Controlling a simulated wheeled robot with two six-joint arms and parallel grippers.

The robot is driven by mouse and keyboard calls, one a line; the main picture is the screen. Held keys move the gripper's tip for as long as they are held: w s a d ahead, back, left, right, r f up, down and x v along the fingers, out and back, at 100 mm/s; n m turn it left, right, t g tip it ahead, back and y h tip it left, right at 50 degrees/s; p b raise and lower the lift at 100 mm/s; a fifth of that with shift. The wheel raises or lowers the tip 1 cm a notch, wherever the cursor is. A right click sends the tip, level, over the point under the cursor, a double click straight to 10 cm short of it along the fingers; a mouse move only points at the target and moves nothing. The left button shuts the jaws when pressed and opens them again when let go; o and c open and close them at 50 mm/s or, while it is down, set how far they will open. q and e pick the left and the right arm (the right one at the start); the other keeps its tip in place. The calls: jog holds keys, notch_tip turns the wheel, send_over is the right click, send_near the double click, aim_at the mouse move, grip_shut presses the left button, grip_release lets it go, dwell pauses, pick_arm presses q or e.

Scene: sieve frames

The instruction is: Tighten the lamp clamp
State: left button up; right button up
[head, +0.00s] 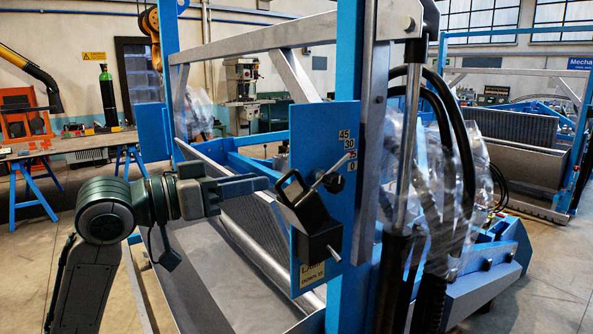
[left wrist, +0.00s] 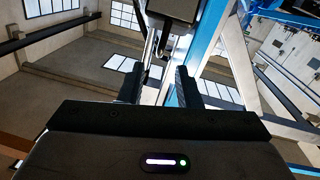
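A black box-shaped lamp (head: 312,220) with a black loop handle sits tilted in front of a blue plate (head: 345,118). A silver lever (head: 330,170) sticks out at an angle beside its top, next to a dark round knob (head: 335,183). I take the lever to be the clamp's, but its joint is hidden. My left gripper (head: 262,185) points right, its fingertips close to the loop handle; contact cannot be told. In the left wrist view its fingers (left wrist: 159,85) stand apart with nothing gripped between them, and a dark box (left wrist: 175,8) shows ahead. My right gripper is not in view.
The plate carries angle marks and is fixed to a blue post (head: 346,300). Black hoses and clear plastic sheeting (head: 450,180) hang on the right. A grey beam (head: 260,40) crosses above my left gripper. A workbench (head: 60,146) stands far left.

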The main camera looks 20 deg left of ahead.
aim_at(296, 174)
pick_arm(q)
jog(key=shift+p+x, duration=0.3)
jog(key=shift+x, duration=0.55)
jog(key=p+x, duration=0.2)
jog(key=x, duration=0.4)
jog(key=shift+w+d, duration=0.45)
jog(key=shift+w, duration=0.05)
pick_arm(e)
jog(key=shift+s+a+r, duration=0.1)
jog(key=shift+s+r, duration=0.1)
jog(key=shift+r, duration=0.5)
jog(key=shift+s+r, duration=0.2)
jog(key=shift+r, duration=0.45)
pick_arm(q)
jog(key=shift+c, duration=0.2)
jog(key=shift+a+f, duration=0.1)
grip_shut()
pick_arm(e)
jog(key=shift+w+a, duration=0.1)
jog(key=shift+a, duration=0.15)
